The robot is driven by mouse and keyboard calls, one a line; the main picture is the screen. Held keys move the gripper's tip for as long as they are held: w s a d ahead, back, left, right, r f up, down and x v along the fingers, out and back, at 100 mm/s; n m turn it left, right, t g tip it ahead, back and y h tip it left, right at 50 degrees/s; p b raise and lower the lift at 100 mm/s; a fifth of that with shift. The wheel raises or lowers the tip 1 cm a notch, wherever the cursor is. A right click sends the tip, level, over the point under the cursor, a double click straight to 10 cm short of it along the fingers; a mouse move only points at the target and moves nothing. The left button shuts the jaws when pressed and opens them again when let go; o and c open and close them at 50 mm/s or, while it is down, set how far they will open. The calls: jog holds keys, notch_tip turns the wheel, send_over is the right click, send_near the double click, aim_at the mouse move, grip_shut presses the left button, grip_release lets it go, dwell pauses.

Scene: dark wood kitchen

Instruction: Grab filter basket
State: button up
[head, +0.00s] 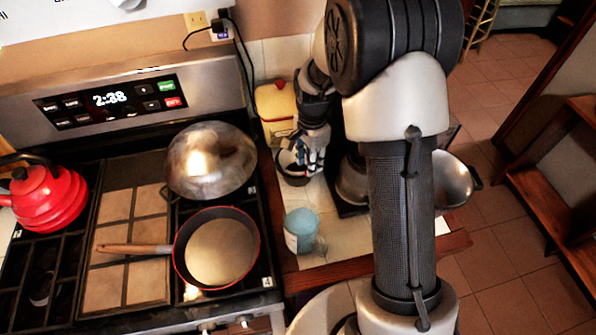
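My gripper (311,158) points down over the narrow counter right of the stove. A dark round cup-like piece (291,173) sits at its fingertips; it may be the filter basket, but I cannot be sure. The fingers overlap its right side. The view is too small to tell whether they touch or hold it, or how far apart they are. Just right of it, a metal pot-like vessel (351,182) on a dark base is partly hidden by my arm.
A blue-lidded jar (300,231) stands at the counter front. A yellow container with a red knob (276,108) stands behind. The stove holds a domed metal lid (211,160), a red-rimmed pan (217,250) and a red kettle (45,198). A metal bowl (453,180) shows right of my arm.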

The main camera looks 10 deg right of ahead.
jog(key=shift+f, duration=0.95)
jog(key=shift+c, duration=0.5)
grip_shut()
jog(key=shift+r, duration=0.1)
